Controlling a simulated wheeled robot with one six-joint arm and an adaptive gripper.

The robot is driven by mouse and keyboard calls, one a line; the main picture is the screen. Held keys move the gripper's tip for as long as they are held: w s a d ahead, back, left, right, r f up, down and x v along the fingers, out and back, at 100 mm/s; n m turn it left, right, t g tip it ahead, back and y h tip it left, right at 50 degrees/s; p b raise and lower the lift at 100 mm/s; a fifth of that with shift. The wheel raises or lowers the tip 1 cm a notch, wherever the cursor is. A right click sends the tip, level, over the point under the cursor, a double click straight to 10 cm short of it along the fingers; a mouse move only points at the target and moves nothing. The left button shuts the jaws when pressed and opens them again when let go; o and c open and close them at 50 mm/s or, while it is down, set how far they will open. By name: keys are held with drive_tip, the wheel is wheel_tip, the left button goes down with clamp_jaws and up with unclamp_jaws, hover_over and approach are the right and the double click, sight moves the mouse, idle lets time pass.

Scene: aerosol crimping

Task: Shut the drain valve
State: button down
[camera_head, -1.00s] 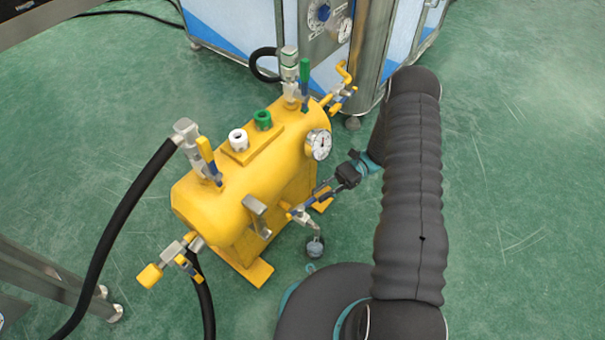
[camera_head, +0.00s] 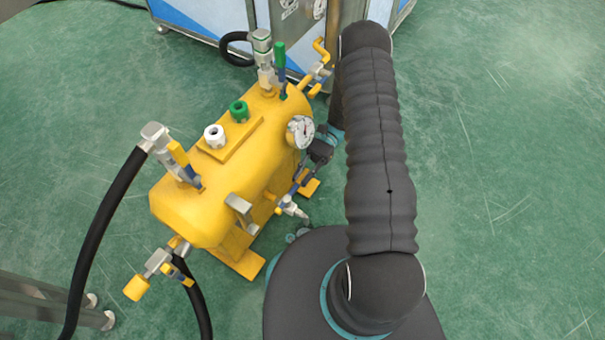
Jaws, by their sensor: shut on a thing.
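The yellow tank (camera_head: 182,213) stands on the floor left of my arm. The drain valve (camera_head: 290,207) is a small metal valve low on the tank's right side, its outlet pointing down and right. My gripper (camera_head: 298,184) is beside the tank, below the pressure gauge (camera_head: 300,132), and is shut on the valve's lever. The lever is mostly hidden by the fingers, so its exact angle is hard to tell.
A black hose (camera_head: 103,215) arches from the tank's left valve (camera_head: 170,150). A blue-and-white machine (camera_head: 205,18) stands behind. The green floor at right is clear.

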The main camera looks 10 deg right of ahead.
drive_tip(key=c, duration=1.1)
unclamp_jaws()
drive_tip(key=shift+w, duration=0.1)
drive_tip(key=v, duration=1.2)
